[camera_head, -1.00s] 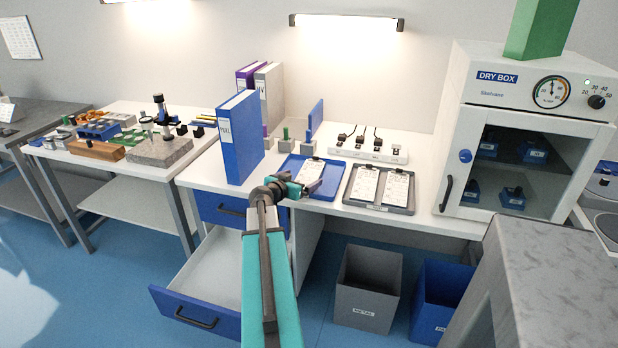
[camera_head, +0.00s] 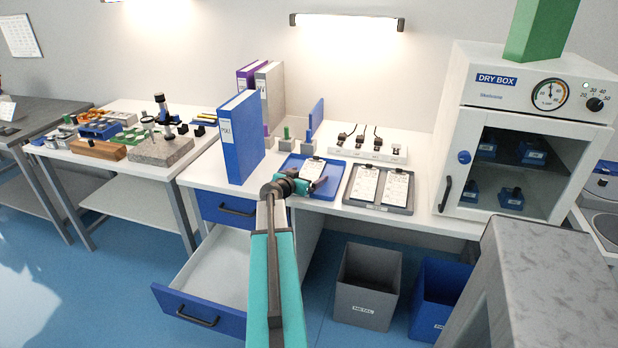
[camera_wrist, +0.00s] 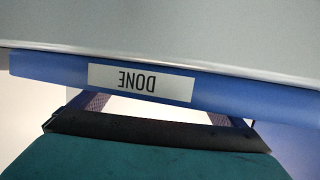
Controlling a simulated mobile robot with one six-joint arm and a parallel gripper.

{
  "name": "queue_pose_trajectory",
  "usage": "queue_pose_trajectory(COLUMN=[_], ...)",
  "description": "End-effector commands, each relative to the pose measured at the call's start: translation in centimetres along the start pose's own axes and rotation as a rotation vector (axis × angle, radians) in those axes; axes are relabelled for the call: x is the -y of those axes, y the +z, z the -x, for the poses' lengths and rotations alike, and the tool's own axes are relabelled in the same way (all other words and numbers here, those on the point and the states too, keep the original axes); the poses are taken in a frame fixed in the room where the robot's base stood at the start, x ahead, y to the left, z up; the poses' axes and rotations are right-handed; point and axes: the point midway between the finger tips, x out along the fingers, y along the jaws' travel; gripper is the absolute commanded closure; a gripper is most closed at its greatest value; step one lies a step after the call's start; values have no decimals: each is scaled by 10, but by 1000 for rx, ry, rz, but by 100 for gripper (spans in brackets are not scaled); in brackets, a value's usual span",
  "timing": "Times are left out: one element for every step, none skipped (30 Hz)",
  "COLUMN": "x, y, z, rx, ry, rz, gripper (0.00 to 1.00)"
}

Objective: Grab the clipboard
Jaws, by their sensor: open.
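Two clipboards with white sheets lie side by side in a grey tray, a left clipboard (camera_head: 365,183) and a right clipboard (camera_head: 395,188). Another white clipped sheet (camera_head: 309,170) lies in a blue tray (camera_head: 291,164) to their left. My gripper (camera_head: 320,184) is at the blue tray's front right, left of the grey tray. In the wrist view my gripper (camera_wrist: 168,108) has its dark fingers spread, with nothing visible between them. Their tips reach the blue rim (camera_wrist: 225,90), which carries an upside-down DONE label. Whether they touch it, I cannot tell.
A blue binder (camera_head: 240,138) stands left of the trays, and a white connector strip (camera_head: 368,146) lies behind them. The dry box (camera_head: 530,130) stands to the right. Below are an open drawer (camera_head: 222,272), a grey METAL bin (camera_head: 366,285) and a blue bin (camera_head: 437,298).

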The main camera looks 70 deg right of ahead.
Motion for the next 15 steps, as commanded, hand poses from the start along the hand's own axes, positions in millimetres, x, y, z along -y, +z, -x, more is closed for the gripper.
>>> queue_pose_trajectory(x=[0,0,0,0,0,0,0,0,0,0,0,0,0,0,0], y=[0,0,0,0,0,0,0,0,0,0,0,0,0,0,0], z=[0,0,0,0,0,0,0,0,0,0,0,0,0,0,0], rx=[0,0,0,0,0,0,0,0,0,0,0,0,1,1,1], ry=[0,0,0,0,0,0,1,1,1,1,1,1,1,1,1], rz=[0,0,0,0,0,0,0,0,0,0,0,-1,-1,-1,-1], gripper=[5,5,5,5,7,14,19,24,31,36,41,48,53,58,59])
